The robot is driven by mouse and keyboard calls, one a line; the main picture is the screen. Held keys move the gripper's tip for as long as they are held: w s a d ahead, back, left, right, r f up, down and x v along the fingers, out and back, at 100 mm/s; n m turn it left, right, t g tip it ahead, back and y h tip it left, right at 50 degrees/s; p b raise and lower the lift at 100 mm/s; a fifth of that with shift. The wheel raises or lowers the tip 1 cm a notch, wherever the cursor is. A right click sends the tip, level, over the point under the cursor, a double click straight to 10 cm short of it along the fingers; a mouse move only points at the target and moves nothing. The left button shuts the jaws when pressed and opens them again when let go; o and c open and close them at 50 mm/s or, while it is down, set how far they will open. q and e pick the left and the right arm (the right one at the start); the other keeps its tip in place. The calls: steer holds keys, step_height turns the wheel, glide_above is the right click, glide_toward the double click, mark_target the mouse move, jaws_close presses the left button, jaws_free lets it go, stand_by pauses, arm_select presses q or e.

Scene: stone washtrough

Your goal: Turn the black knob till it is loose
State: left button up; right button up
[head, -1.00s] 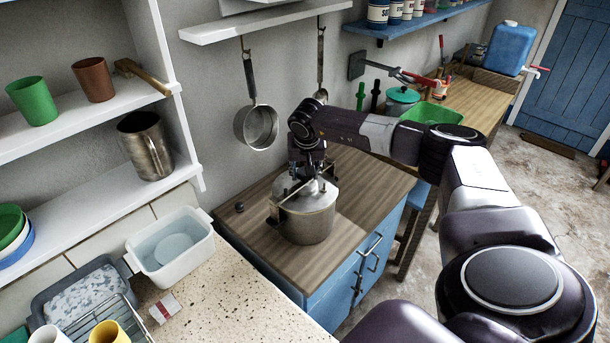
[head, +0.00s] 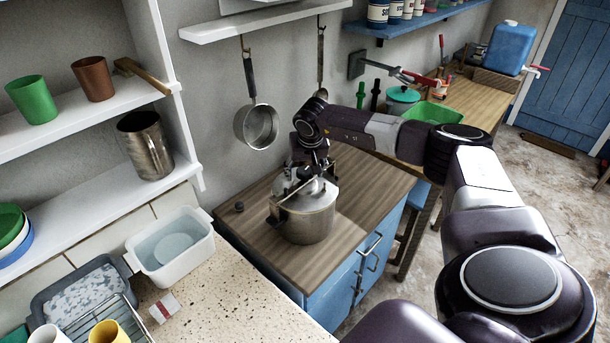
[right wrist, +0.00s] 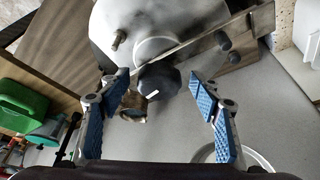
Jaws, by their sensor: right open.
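A metal pressure cooker (head: 309,222) stands on the wooden cabinet top, with a clamp bar (right wrist: 205,35) across its pale lid (right wrist: 115,25). In the head view I cannot make the knob out clearly. My right gripper (right wrist: 158,85) is open and empty, its blue-padded fingers on either side of the knob with visible gaps. In the head view the right gripper (head: 308,172) is over the lid. My left gripper is not in view.
A small dark round piece (head: 239,206) lies on the wooden top (head: 345,245) left of the cooker. A hanging pan (head: 257,125) is on the wall behind. A green tub (head: 432,114) stands on the further bench. The wooden top's front is clear.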

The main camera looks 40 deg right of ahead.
steer(key=m+g+h, duration=0.1)
steer(key=m, duration=0.3)
steer(key=shift+w+a+m, duration=0.1)
steer(key=shift+m, duration=0.2)
steer(key=m+g+h, duration=0.1)
steer(key=m+g, duration=0.1)
steer(key=m, duration=0.3)
